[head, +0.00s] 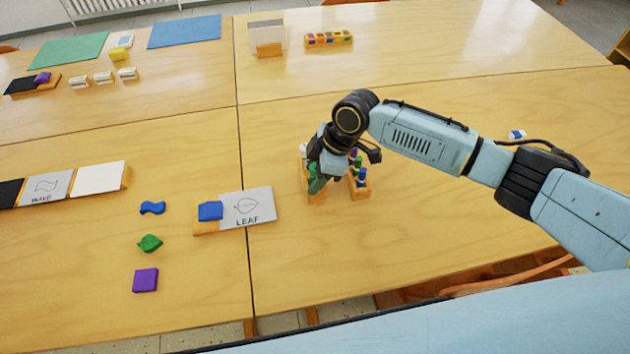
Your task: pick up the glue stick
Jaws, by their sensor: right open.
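My right gripper (330,163) points down over two small wooden holders near the middle of the front table. Its fingertips are largely hidden by its own body. Several small upright sticks with purple, green and blue parts stand in the right holder (360,190). A green item (317,180) shows at the left holder (307,188), close below the gripper. I cannot tell whether the fingers touch anything. A small white and blue piece (516,134) lies farther right, behind my arm; I cannot tell for sure which item is the glue stick. My left gripper is out of view.
A LEAF card (252,207) with a blue block (210,211) lies left of the holders. Blue, green and purple pieces (146,280) lie farther left. A block tray (328,39) and a white card stand (268,38) are at the back. The right front tabletop is clear.

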